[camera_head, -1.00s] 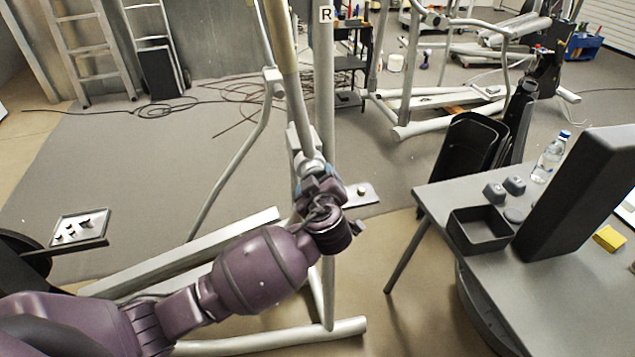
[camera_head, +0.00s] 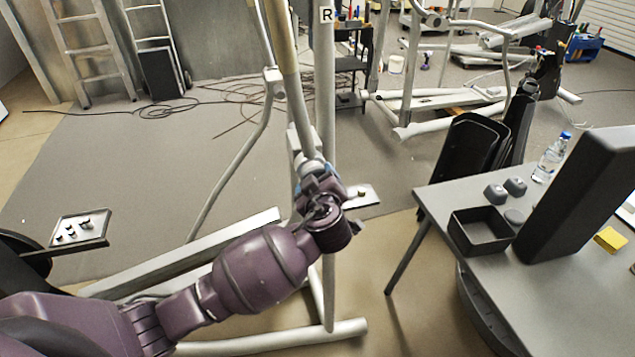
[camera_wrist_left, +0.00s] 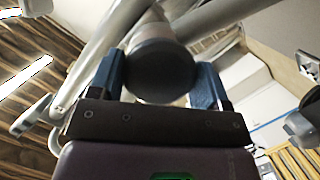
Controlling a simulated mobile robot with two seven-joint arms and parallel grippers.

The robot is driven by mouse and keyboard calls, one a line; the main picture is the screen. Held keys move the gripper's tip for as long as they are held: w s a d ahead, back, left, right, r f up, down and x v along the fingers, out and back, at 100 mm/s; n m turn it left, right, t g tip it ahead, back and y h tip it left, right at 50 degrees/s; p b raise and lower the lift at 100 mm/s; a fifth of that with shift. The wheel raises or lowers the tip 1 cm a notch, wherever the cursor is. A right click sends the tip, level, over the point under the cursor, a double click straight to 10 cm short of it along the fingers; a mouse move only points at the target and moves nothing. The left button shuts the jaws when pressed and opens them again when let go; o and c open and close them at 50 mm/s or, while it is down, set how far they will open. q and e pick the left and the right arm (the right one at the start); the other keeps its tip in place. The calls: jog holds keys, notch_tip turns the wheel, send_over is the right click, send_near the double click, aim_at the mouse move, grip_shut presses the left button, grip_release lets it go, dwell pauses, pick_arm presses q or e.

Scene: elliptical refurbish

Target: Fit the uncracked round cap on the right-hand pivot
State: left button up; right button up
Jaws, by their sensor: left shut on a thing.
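My left gripper (camera_head: 320,178) is at the lower end of the sloping tube beside the upright post marked R (camera_head: 326,60), the right-hand pivot area. In the left wrist view its blue fingers (camera_wrist_left: 160,84) are shut on the sides of a dark grey round cap (camera_wrist_left: 160,72). A grey cylinder (camera_wrist_left: 158,25) lies directly behind the cap, in line with it. I cannot tell whether they touch or how far the cap is seated. No crack shows on the cap's visible face. In the head view the gripper hides the cap. My right gripper is not in view.
A grey table (camera_head: 570,290) at the right holds an open black tray (camera_head: 480,232), a flat round grey piece (camera_head: 514,216), two small square caps (camera_head: 505,189), a bottle (camera_head: 552,157) and a yellow block (camera_head: 610,239). A small tray (camera_head: 80,230) with small parts is at the left.

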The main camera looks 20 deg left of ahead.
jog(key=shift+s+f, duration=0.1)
pick_arm(q)
jog(key=shift+w+a, duration=0.1)
jog(key=shift+w, duration=0.15)
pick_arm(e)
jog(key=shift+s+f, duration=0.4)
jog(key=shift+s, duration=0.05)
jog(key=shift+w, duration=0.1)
pick_arm(q)
jog(key=o, duration=1.3)
jog(key=shift+c, duration=0.2)
jog(key=b+v, duration=0.1)
jog(key=v, duration=0.9)
jog(key=shift+s, duration=0.35)
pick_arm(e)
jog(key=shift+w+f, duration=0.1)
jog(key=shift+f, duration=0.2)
